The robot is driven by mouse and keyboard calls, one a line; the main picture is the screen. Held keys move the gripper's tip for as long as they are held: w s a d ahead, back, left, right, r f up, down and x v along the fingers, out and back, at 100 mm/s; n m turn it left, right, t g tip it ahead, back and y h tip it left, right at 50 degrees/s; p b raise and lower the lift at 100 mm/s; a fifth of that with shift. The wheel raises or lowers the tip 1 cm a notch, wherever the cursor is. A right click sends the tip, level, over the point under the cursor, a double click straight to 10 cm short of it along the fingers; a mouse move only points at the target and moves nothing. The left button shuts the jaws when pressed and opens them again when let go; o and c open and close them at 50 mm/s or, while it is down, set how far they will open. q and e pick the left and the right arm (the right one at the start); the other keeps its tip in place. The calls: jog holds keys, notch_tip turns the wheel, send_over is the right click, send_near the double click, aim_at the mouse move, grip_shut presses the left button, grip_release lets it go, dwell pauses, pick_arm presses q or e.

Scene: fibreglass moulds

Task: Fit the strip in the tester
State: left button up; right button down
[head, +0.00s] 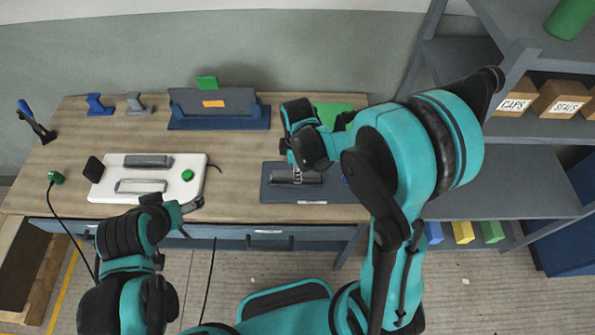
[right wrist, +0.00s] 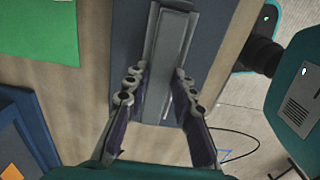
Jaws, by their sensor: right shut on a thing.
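My right gripper (head: 297,174) is over a dark blue plate (head: 340,188) at the front right of the bench. In the right wrist view its two fingers (right wrist: 158,84) are on either side of a long grey strip (right wrist: 160,50) and shut on it. The strip lies along the dark blue plate; I cannot tell whether it touches it. A white unit (head: 110,186), which looks like the tester, lies at the left with a green button (head: 187,175) and two long grey-framed parts. My left gripper (head: 186,205) is by its front right corner; its jaw state is unclear.
A dark blue rack (head: 215,123) with an orange label stands at the back. A green sheet (head: 333,112) lies behind my right gripper. Blue (head: 98,105) and grey (head: 136,103) holders stand back left. Shelves (head: 500,175) stand at the right. Bench between unit and plate is clear.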

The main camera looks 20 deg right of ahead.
jog(key=shift+s, duration=0.1)
jog(key=c, duration=1.3)
grip_release()
jog(key=shift+f, duration=0.1)
jog(key=shift+o, duration=0.2)
notch_tip(320, 180, up, 11)
jog(key=p, duration=0.3)
jog(key=s+d+r+m+t, duration=0.4)
jog(key=s+r+m+t, duration=0.3)
jog(key=s+m, duration=0.3)
jog(key=m, duration=0.4)
jog(key=shift+d+r+m, duration=0.15)
jog(key=shift+r+m, duration=0.1)
jog(key=shift+m, duration=0.15)
jog(key=shift+f, duration=0.15)
